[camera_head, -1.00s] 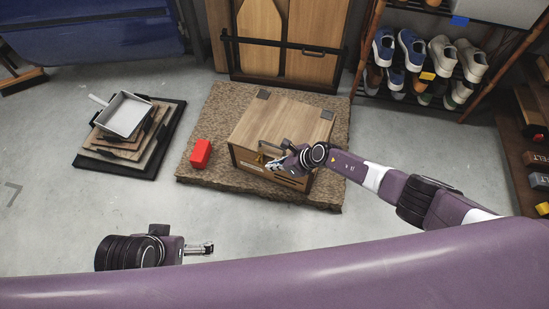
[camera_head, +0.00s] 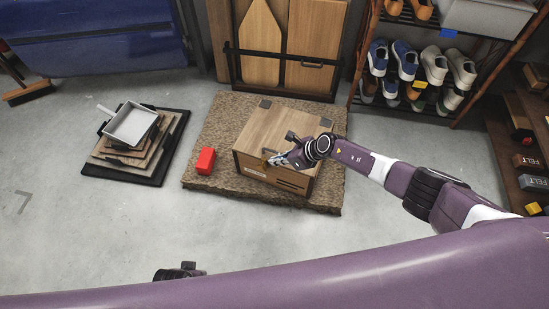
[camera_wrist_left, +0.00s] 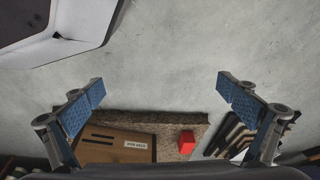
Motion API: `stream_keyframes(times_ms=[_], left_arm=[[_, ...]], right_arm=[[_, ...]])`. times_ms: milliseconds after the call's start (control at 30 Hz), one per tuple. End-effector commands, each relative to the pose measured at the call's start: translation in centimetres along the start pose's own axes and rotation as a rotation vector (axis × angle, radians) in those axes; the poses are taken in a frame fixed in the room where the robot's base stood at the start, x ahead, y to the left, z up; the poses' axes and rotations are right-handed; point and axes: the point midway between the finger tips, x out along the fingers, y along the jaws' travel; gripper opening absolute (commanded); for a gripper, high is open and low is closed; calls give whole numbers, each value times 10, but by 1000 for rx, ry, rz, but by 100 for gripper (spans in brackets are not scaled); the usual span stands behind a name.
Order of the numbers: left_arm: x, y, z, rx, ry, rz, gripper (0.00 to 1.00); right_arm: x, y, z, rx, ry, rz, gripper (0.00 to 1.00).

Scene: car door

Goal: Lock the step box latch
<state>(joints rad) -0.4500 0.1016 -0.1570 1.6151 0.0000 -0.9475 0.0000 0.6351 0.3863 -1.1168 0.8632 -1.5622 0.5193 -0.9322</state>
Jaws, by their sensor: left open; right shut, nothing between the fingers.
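The wooden step box (camera_head: 277,135) stands on a brown mat (camera_head: 222,125) in the head view, its lid down. My right gripper (camera_head: 275,160) is shut and empty at the box's front face, near the upper front edge. It hides most of the latch area, so the latch's state cannot be told. The box (camera_wrist_left: 112,145) also shows in the left wrist view, with a white label on its front. My left gripper (camera_wrist_left: 162,88) is open and empty there, with blue finger pads, above the floor and away from the box.
A red block (camera_head: 206,161) sits on the mat left of the box. A grey tray (camera_head: 131,124) tops a stack of boards further left. A shoe rack (camera_head: 437,108) stands behind right. The grey floor in front is clear.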

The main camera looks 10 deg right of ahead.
Motion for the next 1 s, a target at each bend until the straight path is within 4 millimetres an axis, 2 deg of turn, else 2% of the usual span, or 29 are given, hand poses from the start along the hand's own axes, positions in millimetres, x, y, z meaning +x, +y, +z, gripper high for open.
stream_keyframes(times_ms=[100,333,1000], left_arm=[[11,1,11,2,-11,1,100],[24,2,23,4,-17,3,100],[25,2,26,4,-19,3,100]], right_arm=[[-9,-4,6,1,-1,-1,0],[-15,-7,10,3,0,-2,0],[-15,-6,10,17,-5,-1,0]])
